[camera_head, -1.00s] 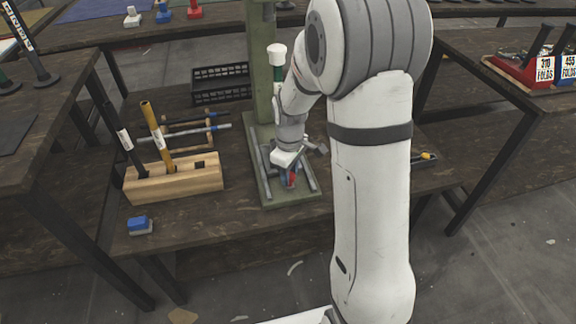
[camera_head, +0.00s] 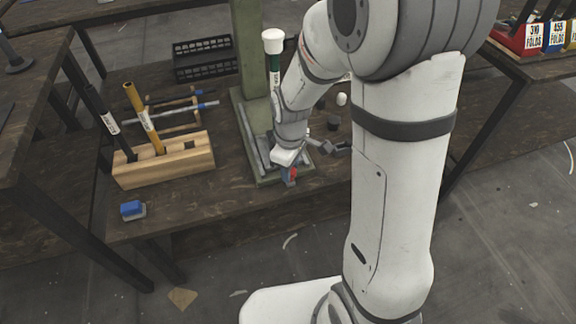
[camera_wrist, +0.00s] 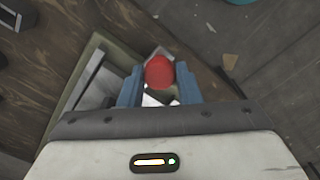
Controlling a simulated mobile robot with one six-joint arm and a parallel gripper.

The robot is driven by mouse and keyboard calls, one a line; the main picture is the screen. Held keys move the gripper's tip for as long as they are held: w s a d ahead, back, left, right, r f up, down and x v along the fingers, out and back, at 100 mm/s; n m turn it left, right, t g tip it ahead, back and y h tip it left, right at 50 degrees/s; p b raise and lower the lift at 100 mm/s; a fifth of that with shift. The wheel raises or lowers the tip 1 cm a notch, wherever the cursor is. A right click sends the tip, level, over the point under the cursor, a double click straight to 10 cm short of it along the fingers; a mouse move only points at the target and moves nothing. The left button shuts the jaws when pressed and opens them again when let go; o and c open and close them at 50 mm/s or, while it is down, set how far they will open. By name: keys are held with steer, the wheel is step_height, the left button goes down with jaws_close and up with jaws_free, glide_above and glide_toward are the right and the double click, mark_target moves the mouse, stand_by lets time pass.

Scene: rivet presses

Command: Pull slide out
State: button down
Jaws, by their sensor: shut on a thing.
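The rivet press has a green column (camera_head: 249,60) and a green base with metal rails (camera_head: 255,160). A red knob (camera_wrist: 159,71) shows in the wrist view between the blue fingers of my gripper (camera_wrist: 159,86). In the head view my gripper (camera_head: 290,174) is at the front edge of the press base, with a bit of red (camera_head: 294,173) at its tips. My gripper is shut on the red knob. Bright metal shows under the knob, but most of the slide is hidden by my gripper and arm. A white-topped green handle (camera_head: 272,42) stands beside the column.
A wooden block (camera_head: 165,162) holding a black and a yellow handle stands left of the press. A blue-topped block (camera_head: 132,209) lies near the bench's front left. A black crate (camera_head: 203,58) is behind. Bare bench (camera_head: 225,195) lies between the block and press.

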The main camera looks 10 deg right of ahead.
steer(key=shift+s+d+f, duration=0.1)
steer(key=shift+s, duration=0.2)
steer(key=c, duration=1.1)
jaws_free()
steer(key=shift+r, duration=0.45)
step_height(320, 180, up, 7)
steer(key=p, duration=0.3)
